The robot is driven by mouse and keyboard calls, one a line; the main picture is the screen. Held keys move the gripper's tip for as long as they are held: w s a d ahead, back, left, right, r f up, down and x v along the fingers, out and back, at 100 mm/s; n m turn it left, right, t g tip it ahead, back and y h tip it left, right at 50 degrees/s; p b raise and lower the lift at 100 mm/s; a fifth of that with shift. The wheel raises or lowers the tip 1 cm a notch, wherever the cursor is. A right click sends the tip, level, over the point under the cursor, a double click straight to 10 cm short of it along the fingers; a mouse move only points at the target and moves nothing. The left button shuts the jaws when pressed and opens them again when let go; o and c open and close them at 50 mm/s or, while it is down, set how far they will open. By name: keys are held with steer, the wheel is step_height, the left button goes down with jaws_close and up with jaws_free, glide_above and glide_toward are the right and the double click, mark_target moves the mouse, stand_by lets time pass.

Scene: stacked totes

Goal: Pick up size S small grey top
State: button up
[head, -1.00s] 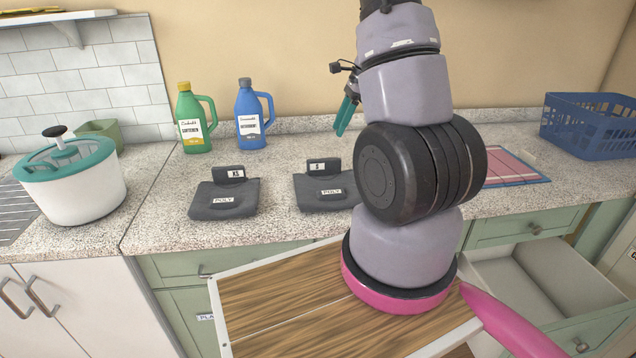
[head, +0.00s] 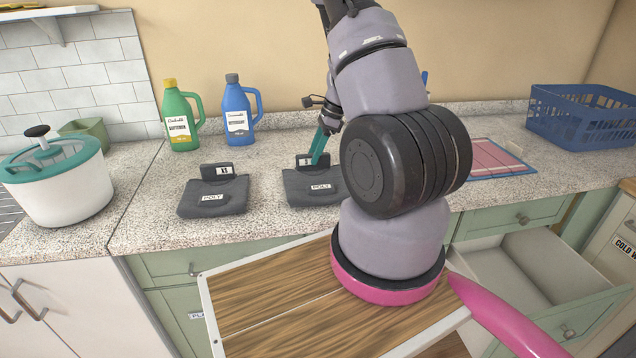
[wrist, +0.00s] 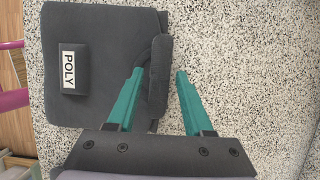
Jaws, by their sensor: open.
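The size S grey top (head: 313,189) is a dark folded item on the counter, with a POLY label on its front. Its raised back tab (head: 303,160) carries the size label, now partly covered by my teal fingers. My gripper (head: 318,148) is open at this tab. In the wrist view the tab (wrist: 160,75) lies between the two fingertips (wrist: 160,74); the left finger is over the folded body (wrist: 105,35) and the right one over the counter. I cannot tell whether either finger touches it. A similar grey top (head: 214,197) lies to the left.
A green bottle (head: 180,118) and a blue bottle (head: 237,112) stand behind the tops. A white pot with a teal lid (head: 62,190) is at left. A blue basket (head: 580,118) and a pink cloth (head: 490,160) are at right. A drawer (head: 530,262) stands open below.

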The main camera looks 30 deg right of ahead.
jaws_close()
stand_by(1.4)
